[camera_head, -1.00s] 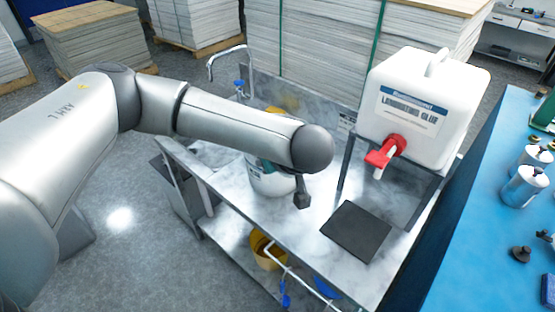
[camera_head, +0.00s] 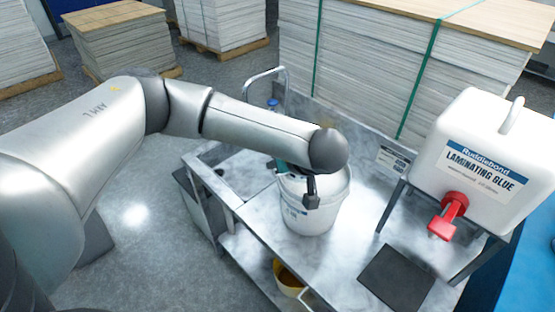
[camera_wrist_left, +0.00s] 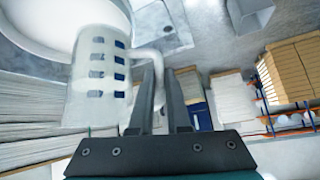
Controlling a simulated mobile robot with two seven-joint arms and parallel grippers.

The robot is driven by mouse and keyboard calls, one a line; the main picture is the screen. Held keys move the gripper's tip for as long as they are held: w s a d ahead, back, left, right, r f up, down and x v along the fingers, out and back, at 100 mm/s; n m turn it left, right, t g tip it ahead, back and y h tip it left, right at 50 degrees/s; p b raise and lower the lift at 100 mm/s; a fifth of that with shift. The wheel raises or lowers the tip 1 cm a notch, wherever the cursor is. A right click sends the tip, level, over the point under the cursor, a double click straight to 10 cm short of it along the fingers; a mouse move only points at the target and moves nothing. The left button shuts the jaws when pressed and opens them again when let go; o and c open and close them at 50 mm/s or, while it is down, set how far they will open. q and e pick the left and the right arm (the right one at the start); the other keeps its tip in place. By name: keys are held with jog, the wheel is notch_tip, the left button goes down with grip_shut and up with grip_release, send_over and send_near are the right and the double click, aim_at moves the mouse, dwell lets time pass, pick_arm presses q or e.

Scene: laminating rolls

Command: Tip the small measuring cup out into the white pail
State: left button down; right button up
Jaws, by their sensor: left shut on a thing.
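The white pail (camera_head: 308,222) stands on the metal bench in the head view, its near wall and part of its rim showing under my forearm. Its pale round shape also fills the top left of the left wrist view (camera_wrist_left: 45,22). My left gripper (camera_head: 311,198) is above the pail in the head view. In the left wrist view its fingers (camera_wrist_left: 161,72) are shut on the handle of the small measuring cup (camera_wrist_left: 98,75), which is translucent white with blue marks. In the head view my arm hides the cup. I cannot tell its contents. My right gripper is out of view.
A white laminating glue container (camera_head: 485,165) with a red tap (camera_head: 447,215) stands on a raised frame to the right. A dark square pad (camera_head: 397,279) lies on the bench.

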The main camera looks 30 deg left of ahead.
pick_arm(q)
jog(key=r+m+g+y, duration=0.1)
jog(key=w+r+m+g+y+b, duration=0.1)
jog(key=g, duration=0.1)
jog(key=r+m+g+y, duration=0.1)
jog(key=g, duration=0.1)
jog(key=shift+w+d+r, duration=0.15)
jog(key=shift+w+d, duration=0.05)
jog(key=shift+w, duration=0.05)
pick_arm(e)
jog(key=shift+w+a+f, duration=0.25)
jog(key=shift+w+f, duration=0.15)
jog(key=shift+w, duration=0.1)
pick_arm(q)
jog(key=shift+r, duration=0.1)
jog(key=shift+g+b, duration=0.3)
jog(key=shift+b, duration=0.05)
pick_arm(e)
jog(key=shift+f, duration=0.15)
pick_arm(q)
jog(key=shift+w+d+f+m+g+y+b, duration=0.35)
jog(key=shift+w+f+m+g+y+b, duration=0.2)
jog(key=shift+b, duration=0.65)
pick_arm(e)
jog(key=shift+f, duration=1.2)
